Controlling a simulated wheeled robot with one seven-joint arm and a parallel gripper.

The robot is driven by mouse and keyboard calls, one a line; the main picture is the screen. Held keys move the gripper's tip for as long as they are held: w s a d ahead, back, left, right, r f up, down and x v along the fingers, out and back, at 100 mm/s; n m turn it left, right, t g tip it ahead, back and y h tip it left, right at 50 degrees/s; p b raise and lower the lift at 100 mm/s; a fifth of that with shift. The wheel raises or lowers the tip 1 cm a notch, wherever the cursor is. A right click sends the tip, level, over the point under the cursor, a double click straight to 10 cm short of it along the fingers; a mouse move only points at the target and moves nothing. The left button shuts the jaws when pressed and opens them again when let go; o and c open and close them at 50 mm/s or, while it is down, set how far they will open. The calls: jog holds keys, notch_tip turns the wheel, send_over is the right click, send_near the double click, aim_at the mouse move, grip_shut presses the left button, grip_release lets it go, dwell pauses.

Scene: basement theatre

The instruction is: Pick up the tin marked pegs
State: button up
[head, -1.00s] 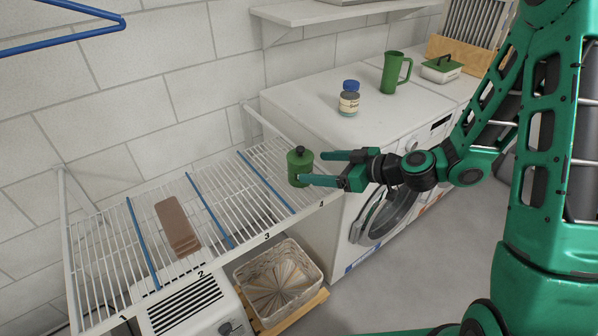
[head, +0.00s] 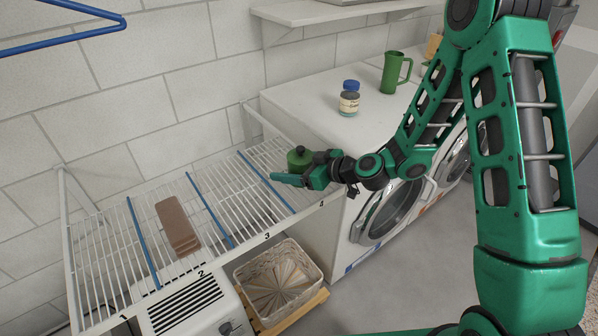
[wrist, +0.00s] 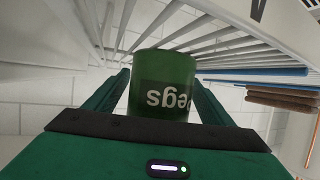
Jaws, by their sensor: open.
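The green tin (head: 299,158) with a dark knob on its lid stands on the wire rack, in the section numbered 4. In the wrist view the tin (wrist: 165,80) is upside down in the picture, and part of its label reads "egs". The gripper hides the tin's lower part in the head view.
The wire rack (head: 84,262) has blue dividers and a brown stack (head: 177,226) in section 2. A white washer (head: 310,112) on the right bears a blue-capped jar (head: 349,99) and a green mug (head: 396,72). A basket (head: 278,275) stands below the rack.

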jog(key=shift+w+a+f, duration=0.1)
jog(key=shift+w+a, duration=0.05)
jog(key=c, duration=1.1)
jog(key=shift+c, duration=0.2)
